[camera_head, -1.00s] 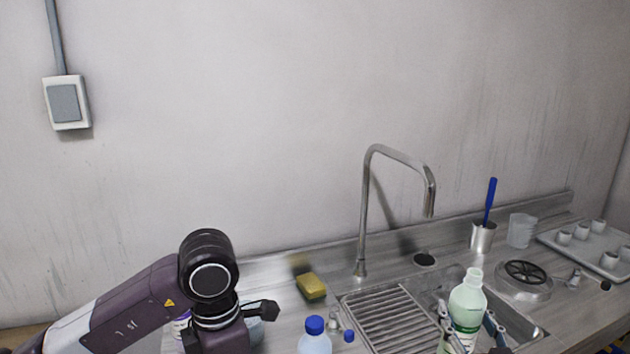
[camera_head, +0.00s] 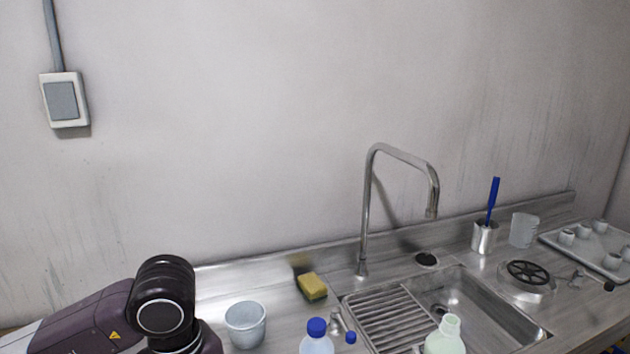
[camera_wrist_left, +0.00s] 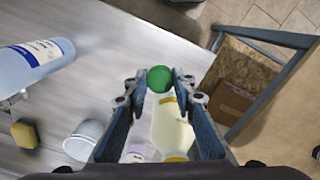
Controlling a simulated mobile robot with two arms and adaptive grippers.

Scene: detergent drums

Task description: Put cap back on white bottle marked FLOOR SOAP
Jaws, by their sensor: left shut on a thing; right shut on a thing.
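A green cap (camera_wrist_left: 159,79) sits between the fingertips of my left gripper (camera_wrist_left: 162,84) in the left wrist view, which is shut on it. In the head view the left gripper is below the frame; only its arm shows. An uncapped whitish-green bottle (camera_head: 446,336) stands upright at the bottom edge of the head view, its mouth open. My right gripper (camera_head: 444,349) is shut on this bottle, mostly cut off by the frame. The bottle's label is out of view, so I cannot read its marking. The cap and this bottle are apart.
A blue-capped bottle (camera_head: 317,338), a small blue-topped item (camera_head: 351,338), a grey cup (camera_head: 245,324) and a sponge (camera_head: 312,287) stand left of the sink (camera_head: 470,305). The tap (camera_head: 366,215) rises behind. A cream bottle (camera_wrist_left: 173,128) is below the left gripper.

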